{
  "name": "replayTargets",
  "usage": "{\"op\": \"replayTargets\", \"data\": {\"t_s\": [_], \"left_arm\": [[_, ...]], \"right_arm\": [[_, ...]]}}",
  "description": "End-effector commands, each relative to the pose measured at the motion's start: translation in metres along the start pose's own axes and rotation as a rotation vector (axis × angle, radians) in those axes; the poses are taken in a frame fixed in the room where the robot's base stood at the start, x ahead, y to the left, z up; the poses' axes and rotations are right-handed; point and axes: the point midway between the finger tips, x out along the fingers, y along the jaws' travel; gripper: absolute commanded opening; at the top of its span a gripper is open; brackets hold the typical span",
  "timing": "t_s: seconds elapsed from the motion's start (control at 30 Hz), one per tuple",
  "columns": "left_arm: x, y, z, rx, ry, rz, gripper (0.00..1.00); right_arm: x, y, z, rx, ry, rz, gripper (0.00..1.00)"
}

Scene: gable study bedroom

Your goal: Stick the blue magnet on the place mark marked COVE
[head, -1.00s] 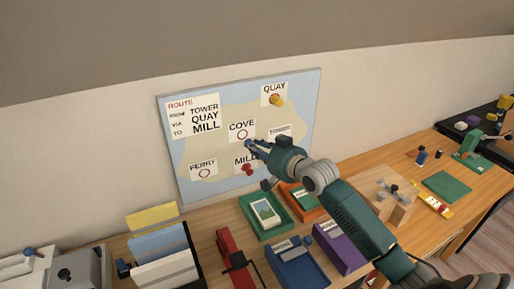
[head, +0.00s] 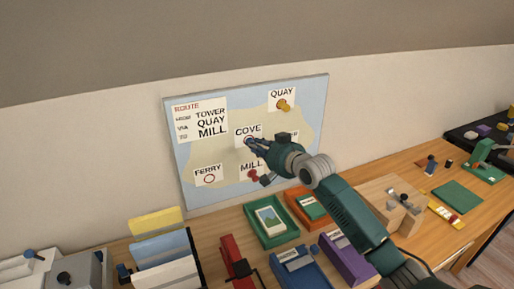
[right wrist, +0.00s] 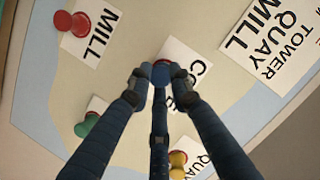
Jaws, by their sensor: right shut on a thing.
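My right gripper (head: 251,144) is shut on the blue magnet (right wrist: 161,72), which shows between the fingertips in the right wrist view. The gripper is at the map board (head: 190,160), over the COVE mark (head: 248,130). The fingertips cover part of the red ring below the word COVE. In the right wrist view the COVE card (right wrist: 183,56) lies behind the magnet, partly hidden by the fingers. I cannot tell whether the magnet touches the board. My left gripper is not in view.
A yellow magnet (head: 283,105) is at QUAY and a red one (head: 253,175) at MILL. A green magnet (right wrist: 86,124) shows in the right wrist view. The FERRY ring (head: 209,179) is bare. Trays, files and boxes crowd the desk (head: 408,160) below the board.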

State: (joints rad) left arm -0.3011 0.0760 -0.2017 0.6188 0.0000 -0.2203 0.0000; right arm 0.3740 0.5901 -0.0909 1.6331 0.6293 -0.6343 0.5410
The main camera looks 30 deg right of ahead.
Motion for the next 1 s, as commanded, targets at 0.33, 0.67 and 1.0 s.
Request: {"op": "replayTargets", "data": {"t_s": [0.33, 0.67, 1.0], "left_arm": [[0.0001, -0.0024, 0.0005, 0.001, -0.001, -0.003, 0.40], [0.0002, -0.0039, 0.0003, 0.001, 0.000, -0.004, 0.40], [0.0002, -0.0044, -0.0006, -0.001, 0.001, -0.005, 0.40]], "right_arm": [[0.0013, -0.0003, -0.0007, 0.000, 0.001, -0.001, 0.06], [0.0046, 0.0001, -0.0013, 0.000, 0.000, 0.000, 0.06], [0.0044, 0.0001, -0.0012, 0.000, 0.000, 0.000, 0.33]]}}
